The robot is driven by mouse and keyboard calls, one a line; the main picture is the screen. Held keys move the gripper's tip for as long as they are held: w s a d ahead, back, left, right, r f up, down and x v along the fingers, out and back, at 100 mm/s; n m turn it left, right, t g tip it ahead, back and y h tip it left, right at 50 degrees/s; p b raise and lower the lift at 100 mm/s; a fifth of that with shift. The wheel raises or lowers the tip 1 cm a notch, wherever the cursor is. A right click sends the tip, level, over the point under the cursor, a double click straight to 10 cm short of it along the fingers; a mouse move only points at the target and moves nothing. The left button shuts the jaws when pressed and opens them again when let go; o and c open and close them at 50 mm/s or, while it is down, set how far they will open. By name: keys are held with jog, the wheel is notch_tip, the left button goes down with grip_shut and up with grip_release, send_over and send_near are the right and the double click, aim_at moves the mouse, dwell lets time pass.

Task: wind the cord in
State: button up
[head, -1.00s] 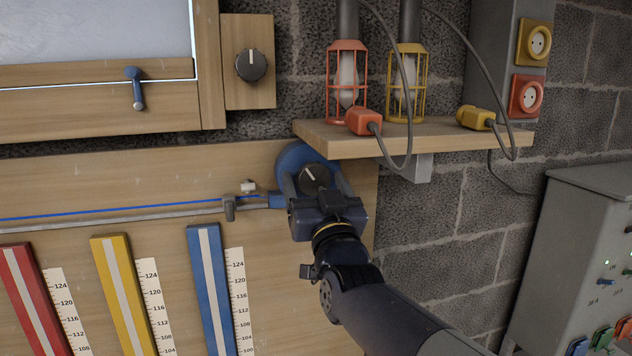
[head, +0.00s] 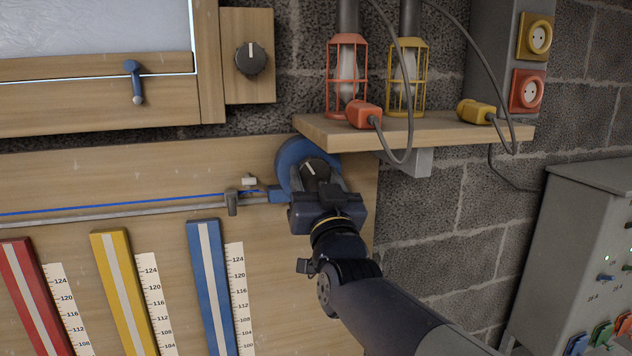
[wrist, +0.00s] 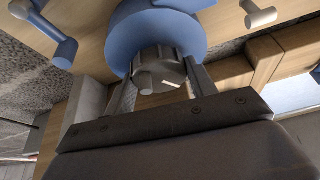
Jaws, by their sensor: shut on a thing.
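The blue reel (head: 291,160) is mounted on the wooden board below the shelf. A dark round knob (head: 314,168) with a white mark sits at its centre. My gripper (head: 316,180) is shut on this knob. In the wrist view my fingers (wrist: 158,88) stand on both sides of the knob (wrist: 157,68), in front of the blue reel (wrist: 180,35). The blue cord (head: 120,206) runs left from the reel along a grey conduit (head: 130,216).
The wooden shelf (head: 450,134) with caged lamps, plugs and hanging cables is close above my gripper. Red, yellow and blue bars (head: 211,285) with scales are below the conduit. A grey control box (head: 575,240) stands at the right.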

jog(key=m+h+b, duration=0.1)
jog(key=m+h, duration=0.1)
jog(key=m, duration=0.1)
jog(key=shift+a+m, duration=0.1)
jog(key=shift+m, duration=0.3)
jog(key=shift+r+m+h, duration=0.1)
jog(key=shift+m+h, duration=0.8)
jog(key=shift+m, duration=1.2)
jog(key=shift+p, duration=0.3)
jog(key=o, duration=1)
jog(key=b+v, duration=0.2)
jog(key=v, duration=0.9)
jog(key=shift+a, duration=0.1)
jog(key=shift+w+r, duration=0.1)
